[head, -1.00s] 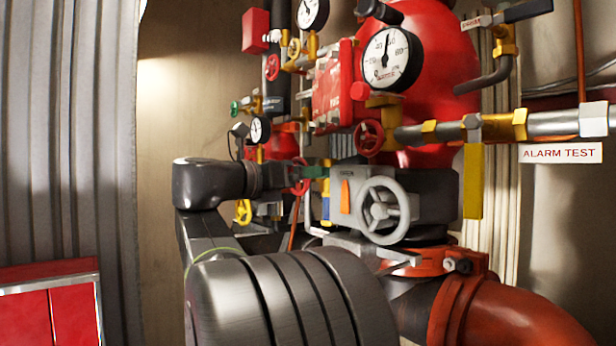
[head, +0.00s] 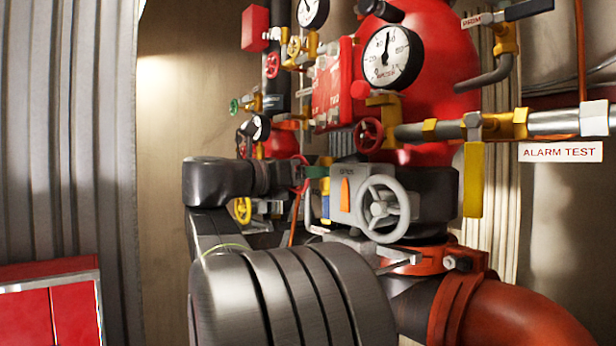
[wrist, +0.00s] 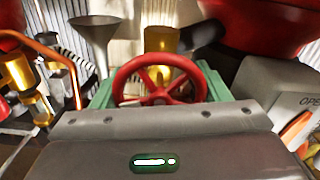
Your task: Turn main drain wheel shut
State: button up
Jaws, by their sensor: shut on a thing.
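A red handwheel (wrist: 160,68) with spokes sits between the green fingers of my gripper (wrist: 157,82) in the wrist view. The fingers are shut on its rim from both sides. In the head view my gripper (head: 318,172) reaches in from the left at the valve cluster, and only a sliver of the red wheel (head: 301,186) shows behind it. The hub and the far rim of the wheel are visible from the wrist; the near rim is partly hidden by the gripper body.
A grey valve box with a larger grey handwheel (head: 384,208) stands just right of my gripper. A yellow wheel (head: 243,211) is low on the left. A funnel (wrist: 94,40) and copper pipe (wrist: 62,62) stand close by. A red pipe elbow (head: 500,310) lies lower right.

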jog(key=shift+w+r+m+b, duration=0.1)
jog(key=shift+m+b, duration=3.1)
jog(key=shift+m, duration=5.7)
jog(key=shift+r+m+b, duration=0.1)
jog(key=shift+m+b, duration=3.1)
jog(key=shift+m, duration=5.7)
jog(key=o, duration=1)
